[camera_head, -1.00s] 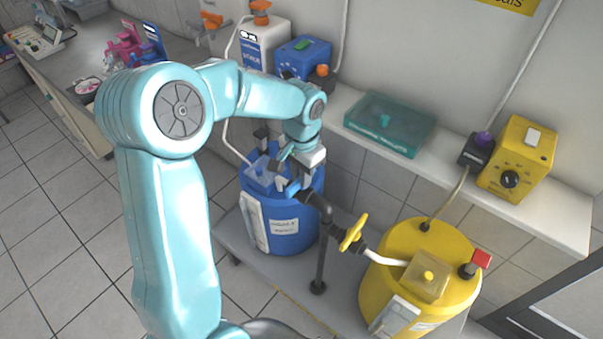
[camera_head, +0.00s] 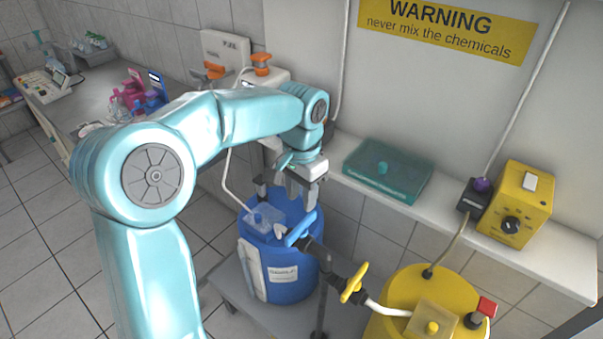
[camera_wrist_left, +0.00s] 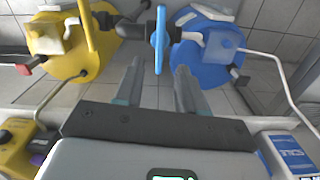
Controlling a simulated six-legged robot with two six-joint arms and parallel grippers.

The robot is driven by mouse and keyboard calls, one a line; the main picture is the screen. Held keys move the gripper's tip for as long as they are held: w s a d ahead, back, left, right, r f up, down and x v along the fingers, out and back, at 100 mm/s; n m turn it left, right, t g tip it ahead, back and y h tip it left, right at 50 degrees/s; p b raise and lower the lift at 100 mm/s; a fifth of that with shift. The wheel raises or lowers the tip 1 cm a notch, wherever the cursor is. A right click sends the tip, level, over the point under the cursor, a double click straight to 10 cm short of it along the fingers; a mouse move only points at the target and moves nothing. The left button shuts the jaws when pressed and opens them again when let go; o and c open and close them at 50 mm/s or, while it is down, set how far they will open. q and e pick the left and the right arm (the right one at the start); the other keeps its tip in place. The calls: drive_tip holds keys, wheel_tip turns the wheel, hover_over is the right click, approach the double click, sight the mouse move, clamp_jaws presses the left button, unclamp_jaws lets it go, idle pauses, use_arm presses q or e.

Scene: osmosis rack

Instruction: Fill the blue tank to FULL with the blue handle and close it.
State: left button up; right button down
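The blue tank (camera_head: 300,288) stands on a low grey platform, with a clear box (camera_head: 262,217) on its lid. The blue handle (camera_head: 300,229) sits on the dark pipe in front of the tank's top. My left gripper (camera_head: 301,206) is just above the handle, fingers pointing down. In the left wrist view, the two fingers (camera_wrist_left: 158,66) are apart and empty. The blue handle (camera_wrist_left: 160,38) appears in line with the gap between them, and the blue tank (camera_wrist_left: 205,55) is to the right. No FULL mark is readable. My right gripper is out of view.
A yellow tank (camera_head: 402,322) with a yellow handle (camera_head: 354,283) stands to the right on the same pipework. The wall shelf holds a teal box (camera_head: 388,172) and a yellow control box (camera_head: 518,205). My left arm covers much of the left side.

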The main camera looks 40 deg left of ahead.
use_arm(q)
wheel_tip(320, 180, up, 6)
drive_tip(key=shift+r, duration=0.2)
drive_tip(key=shift+w, duration=0.1)
drive_tip(key=shift+s+f, duration=0.1)
drive_tip(key=shift+s, duration=0.1)
idle(0.4)
